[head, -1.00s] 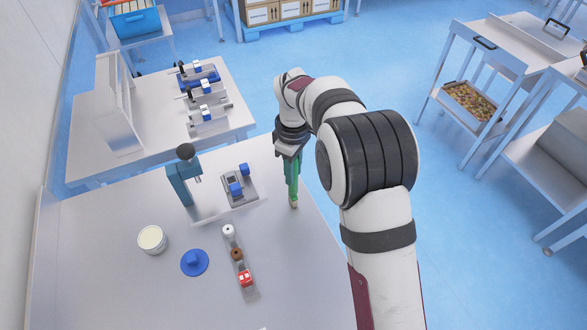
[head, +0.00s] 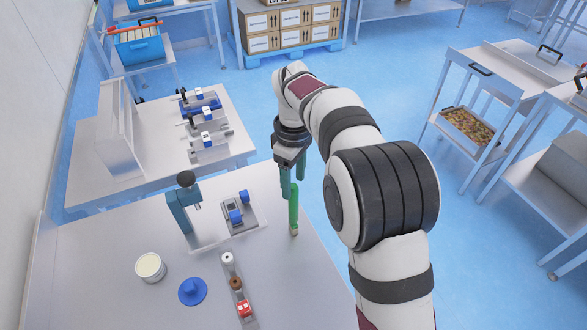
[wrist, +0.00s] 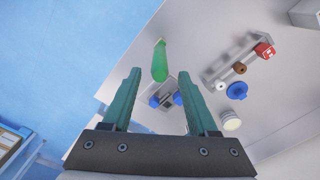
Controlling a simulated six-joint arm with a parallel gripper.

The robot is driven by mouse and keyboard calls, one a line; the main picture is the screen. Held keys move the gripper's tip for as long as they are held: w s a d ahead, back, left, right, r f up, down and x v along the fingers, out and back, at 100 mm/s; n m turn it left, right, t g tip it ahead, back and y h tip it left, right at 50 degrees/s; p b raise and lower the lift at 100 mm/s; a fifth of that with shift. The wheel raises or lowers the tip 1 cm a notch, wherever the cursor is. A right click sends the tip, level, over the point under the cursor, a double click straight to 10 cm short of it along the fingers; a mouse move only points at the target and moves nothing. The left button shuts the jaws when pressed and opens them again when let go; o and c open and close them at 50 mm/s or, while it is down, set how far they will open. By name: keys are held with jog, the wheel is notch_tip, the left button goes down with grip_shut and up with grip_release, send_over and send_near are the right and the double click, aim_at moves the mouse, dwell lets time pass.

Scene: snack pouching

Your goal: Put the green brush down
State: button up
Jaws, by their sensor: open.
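The green brush (head: 293,208) rests on the near table, close to its right edge, with its pale tip toward the near side. In the wrist view the brush (wrist: 160,63) shows ahead of the fingers, with clear space on both sides of it. My gripper (head: 291,176) is open and empty, just past the brush's far end in the head view. Its two teal fingers (wrist: 160,78) are spread wide in the wrist view and do not touch the brush. The exact height of the fingers over the table is hard to tell.
On the near table (head: 110,230) stand a blue press (head: 181,208), a blue-and-grey fixture (head: 238,213), a white tub (head: 150,267), a blue disc (head: 193,291) and a narrow rack (head: 237,283) of small parts. The table's right edge is close to the brush.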

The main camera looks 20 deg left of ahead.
notch_tip(320, 180, up, 6)
jog(key=shift+f, duration=0.2)
jog(key=s+d+r+m+y, duration=0.1)
jog(key=s+d+r+m, duration=0.1)
jog(key=s+d+m, duration=0.65)
jog(key=s+d+r+m, duration=0.2)
jog(key=s+d+m, duration=0.35)
jog(key=d, duration=0.55)
jog(key=s+d+f+m, duration=0.2)
jog(key=s+f+m, duration=0.1)
jog(key=s, duration=0.3)
jog(key=s+d+f+m, duration=0.2)
jog(key=s+m, duration=0.2)
jog(key=s, duration=0.3)
jog(key=shift+s+f+m+y, duration=0.25)
jog(key=shift+f+m+y, duration=0.15)
jog(key=shift+o, duration=0.5)
